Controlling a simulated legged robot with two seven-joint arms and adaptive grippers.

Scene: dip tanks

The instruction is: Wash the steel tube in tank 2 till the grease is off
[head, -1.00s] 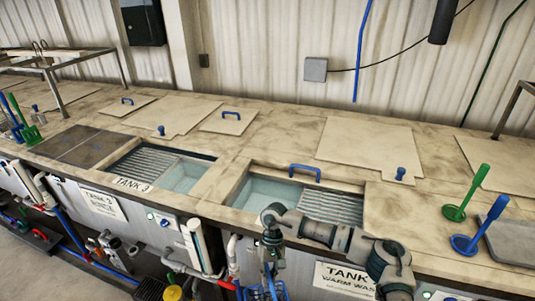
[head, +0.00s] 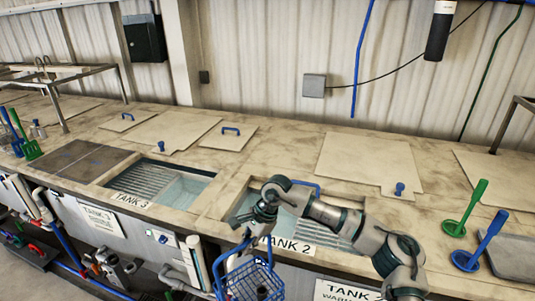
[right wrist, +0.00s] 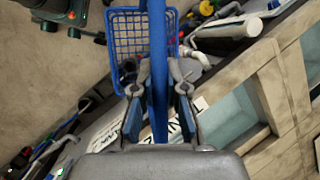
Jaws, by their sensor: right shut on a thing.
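Tank 2 (head: 281,242) is set in the bench, with pale water (head: 243,206) on its left and a ribbed drain rack (head: 325,230) on its right. My right gripper (head: 247,235) is in front of the tank's near edge, shut on the upright blue handle of a wire basket. The blue basket (head: 250,279) hangs below it, outside the tank. In the right wrist view both fingers (right wrist: 159,100) close on the blue handle and the basket (right wrist: 128,38) shows beyond. A dark item shows in the basket; I cannot tell whether it is the steel tube. My left gripper is out of view.
Tank 3 (head: 131,200) is open to the left, with its own rack and water. A blue bar handle (head: 303,184) is at tank 2's back edge, partly behind my arm. Lids lie behind the tanks. Green (head: 468,208) and blue (head: 482,240) ladle-like tools stand at right.

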